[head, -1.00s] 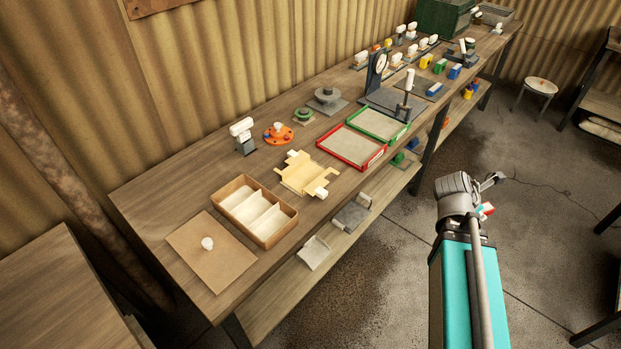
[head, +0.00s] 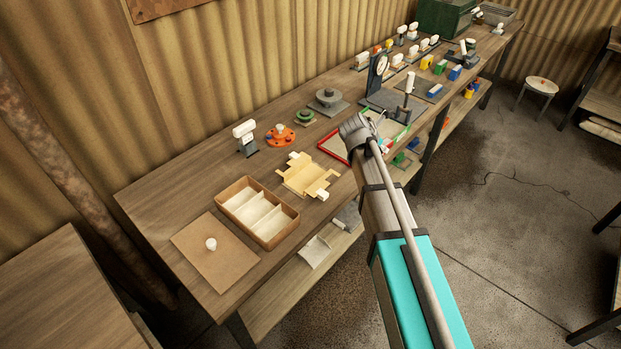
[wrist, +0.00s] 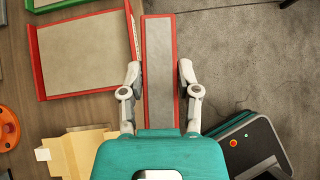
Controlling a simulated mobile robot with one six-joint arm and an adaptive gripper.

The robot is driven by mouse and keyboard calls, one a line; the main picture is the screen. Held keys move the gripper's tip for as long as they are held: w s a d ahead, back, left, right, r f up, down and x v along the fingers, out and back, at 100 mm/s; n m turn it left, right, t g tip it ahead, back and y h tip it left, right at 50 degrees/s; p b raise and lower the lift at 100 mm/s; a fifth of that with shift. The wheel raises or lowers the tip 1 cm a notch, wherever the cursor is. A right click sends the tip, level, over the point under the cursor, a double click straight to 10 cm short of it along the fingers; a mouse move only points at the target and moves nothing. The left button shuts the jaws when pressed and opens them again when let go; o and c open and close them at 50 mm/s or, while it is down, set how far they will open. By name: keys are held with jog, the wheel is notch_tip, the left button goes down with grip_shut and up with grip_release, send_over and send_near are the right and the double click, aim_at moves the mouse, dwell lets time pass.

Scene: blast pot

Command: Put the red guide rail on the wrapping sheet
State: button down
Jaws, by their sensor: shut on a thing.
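My gripper (wrist: 160,74) is shut on a long grey strip with red edges, the red guide rail (wrist: 160,50), whose length runs away from the palm between the two fingers. In the head view my gripper (head: 380,126) is over the front edge of the bench by the red tray, and the rail is mostly hidden there. A cream sheet with folded flaps, which looks like the wrapping sheet (head: 303,176), lies on the bench left of my gripper. It also shows at lower left in the wrist view (wrist: 85,150), partly hidden by my gripper's body.
The red tray (wrist: 85,95) and green tray (wrist: 36,8) lie beside the gripper. A divided box (head: 293,224), a brown panel with a white knob (head: 195,270) and an orange disc (head: 280,141) are on the bench (head: 160,195). A lower shelf runs below.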

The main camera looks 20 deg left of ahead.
jog(key=w+a+n+y, duration=0.1)
jog(key=a, duration=0.9)
jog(key=shift+w+a+r+t+p, duration=0.2)
jog(key=shift+w+r+t+p, duration=0.1)
jog(key=shift+w+r, duration=0.1)
jog(key=b, duration=0.8)
send_over(310, 179)
jog(key=w, duration=0.1)
jog(key=f, duration=0.5)
jog(key=d+f, duration=0.1)
jog(key=f, duration=0.1)
jog(key=shift+f, duration=0.4)
jog(key=shift+s+a+f+b, duration=0.45)
jog(key=shift+a+f+b, duration=0.05)
jog(key=shift+a+f, duration=0.1)
